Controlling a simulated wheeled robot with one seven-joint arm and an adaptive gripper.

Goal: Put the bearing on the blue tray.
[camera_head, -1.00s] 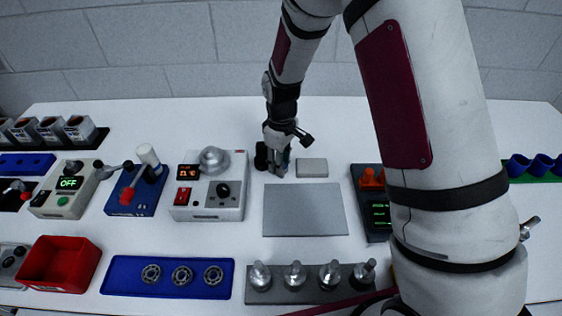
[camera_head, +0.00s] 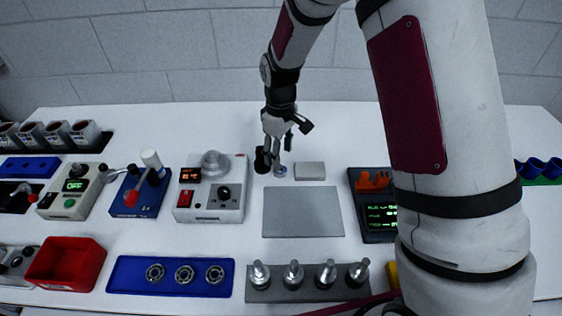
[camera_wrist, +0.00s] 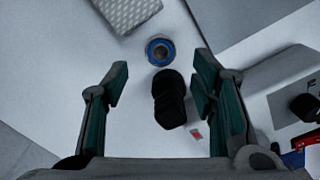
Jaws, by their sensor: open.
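A small round bearing (camera_head: 281,170) with a blue ring lies on the white table, left of a light grey block. It also shows in the wrist view (camera_wrist: 160,50), flat and apart from the fingers. My gripper (camera_head: 277,148) is just above and behind it in the head view. In the wrist view its teal fingers (camera_wrist: 162,78) are spread wide with nothing gripped. A black upright piece (camera_wrist: 168,98) stands beside the bearing. The blue tray (camera_head: 127,278) is at the front left, holding three grey bearings in a row.
A grey plate (camera_head: 302,212) lies in front of the block (camera_head: 310,170). A control box (camera_head: 211,190) stands left of the bearing. A red bin (camera_head: 66,262) and a rack with metal pegs (camera_head: 310,292) flank the tray. A display unit (camera_head: 378,208) stands to the right.

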